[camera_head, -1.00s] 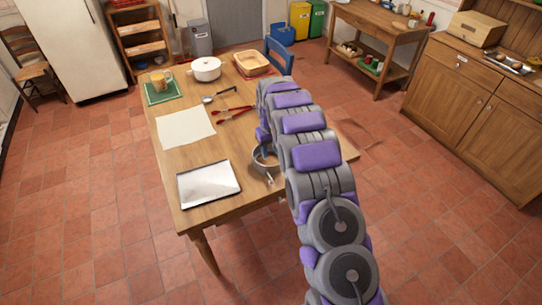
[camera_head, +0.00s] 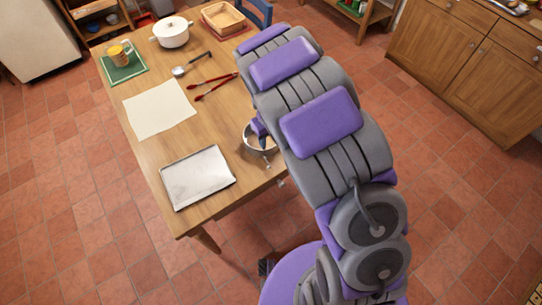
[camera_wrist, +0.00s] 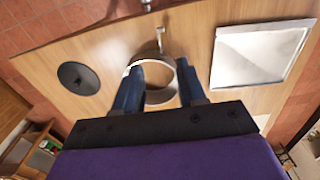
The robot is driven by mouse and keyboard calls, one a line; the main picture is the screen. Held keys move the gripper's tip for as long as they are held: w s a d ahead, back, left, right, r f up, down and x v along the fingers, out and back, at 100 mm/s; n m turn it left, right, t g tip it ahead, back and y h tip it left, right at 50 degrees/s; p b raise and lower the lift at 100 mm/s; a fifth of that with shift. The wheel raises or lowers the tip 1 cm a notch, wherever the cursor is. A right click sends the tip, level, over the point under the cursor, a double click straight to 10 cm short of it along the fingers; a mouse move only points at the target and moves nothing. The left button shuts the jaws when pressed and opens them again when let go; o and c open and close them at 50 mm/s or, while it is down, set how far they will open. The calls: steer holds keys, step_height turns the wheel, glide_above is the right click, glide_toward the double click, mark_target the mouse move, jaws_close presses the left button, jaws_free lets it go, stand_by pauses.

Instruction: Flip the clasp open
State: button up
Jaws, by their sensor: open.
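A round metal ring (camera_head: 249,142), like a springform pan's side, stands near the table's right edge. In the wrist view the ring (camera_wrist: 158,97) lies below my gripper. Its small metal clasp (camera_wrist: 160,38) sticks out from the side of the ring at the top of the picture. My gripper (camera_wrist: 157,73) is open, its two blue fingers apart, with the ring showing between and behind them. I cannot tell whether the fingers touch the ring. In the head view my arm hides part of the ring, and the clasp is too small to read clearly.
A metal baking tray (camera_head: 198,178) lies beside the ring, and a dark round disc (camera_wrist: 78,78) lies on its other side. Red tongs (camera_head: 212,87), a ladle (camera_head: 190,65), a paper sheet (camera_head: 158,108) and a white pot (camera_head: 172,34) are farther back on the wooden table (camera_head: 150,150).

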mark_target(268, 166)
step_height(268, 166, down, 17)
steer(key=shift+r+b, duration=0.2)
steer(key=shift+b, duration=0.9)
steer(key=shift+a+f, duration=0.2)
steer(key=shift+f, duration=0.1)
jaws_close()
